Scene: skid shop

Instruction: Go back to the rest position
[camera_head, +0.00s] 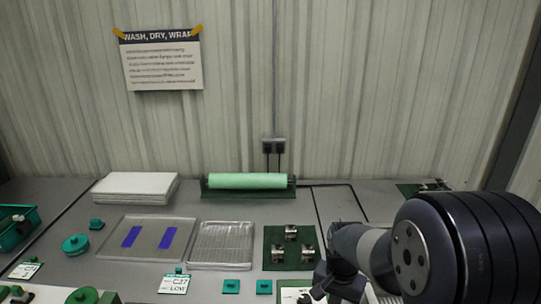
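My arm reaches in from the right edge, with a large dark joint in front of the bench's right side. My gripper (328,290) is low in the picture, near the bottom edge and just below the green mat (274,262) that carries small metal blocks. Its fingers are small, dark and partly cut off, so I cannot tell whether they are open or shut, or whether anything is between them.
The grey bench (250,210) holds a white stack (135,188), a green roll (248,181), a clear tray (146,238) with two blue strips, and a ribbed tray (222,245). A green bin (15,232) stands far left. A sign (160,60) hangs on the wall.

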